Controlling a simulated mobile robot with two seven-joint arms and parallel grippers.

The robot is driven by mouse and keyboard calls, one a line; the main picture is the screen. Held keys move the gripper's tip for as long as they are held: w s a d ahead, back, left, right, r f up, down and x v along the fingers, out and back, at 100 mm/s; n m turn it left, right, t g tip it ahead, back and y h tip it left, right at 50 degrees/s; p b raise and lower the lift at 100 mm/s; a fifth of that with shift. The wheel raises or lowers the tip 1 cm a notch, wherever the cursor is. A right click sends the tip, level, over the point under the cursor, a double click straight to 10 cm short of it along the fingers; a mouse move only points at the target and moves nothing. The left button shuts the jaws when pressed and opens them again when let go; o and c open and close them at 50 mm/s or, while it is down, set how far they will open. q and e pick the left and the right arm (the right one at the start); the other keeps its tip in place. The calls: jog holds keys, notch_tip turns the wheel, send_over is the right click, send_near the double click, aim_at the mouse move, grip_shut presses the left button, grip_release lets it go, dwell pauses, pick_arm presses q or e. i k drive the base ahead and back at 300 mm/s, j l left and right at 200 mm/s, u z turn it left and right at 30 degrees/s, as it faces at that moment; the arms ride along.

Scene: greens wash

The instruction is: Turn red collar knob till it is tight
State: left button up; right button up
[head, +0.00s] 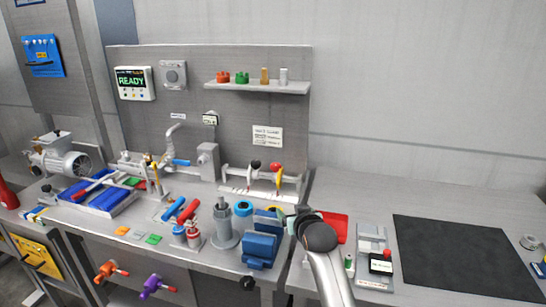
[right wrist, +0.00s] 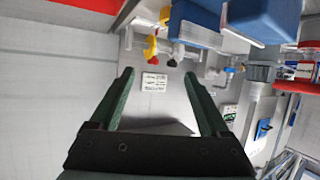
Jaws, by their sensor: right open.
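A red knob (head: 275,167) shows on the white-based fixture at the back of the bench, above a yellow lever. A dark knob (head: 256,164) stands to its left. I cannot tell for sure which red part is the collar knob. My right gripper (head: 300,212) is above the bench beside the blue vise, nearer the camera than the fixture and apart from it. In the right wrist view its two green fingers (right wrist: 158,100) are spread with nothing between them. A small red part (right wrist: 172,62) shows beyond them, apart from the fingers. My left gripper is out of view.
A blue vise (head: 259,250) stands at the bench's front edge. A shelf (head: 258,87) hangs behind. A dark mat (head: 462,257) on the right is clear.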

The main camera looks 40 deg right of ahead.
aim_at(275, 166)
jog(key=i+l, duration=0.35)
jog(key=i, duration=0.15)
jog(key=i+l, duration=0.4)
jog(key=i+j+u, duration=0.05)
jog(key=i, duration=0.05)
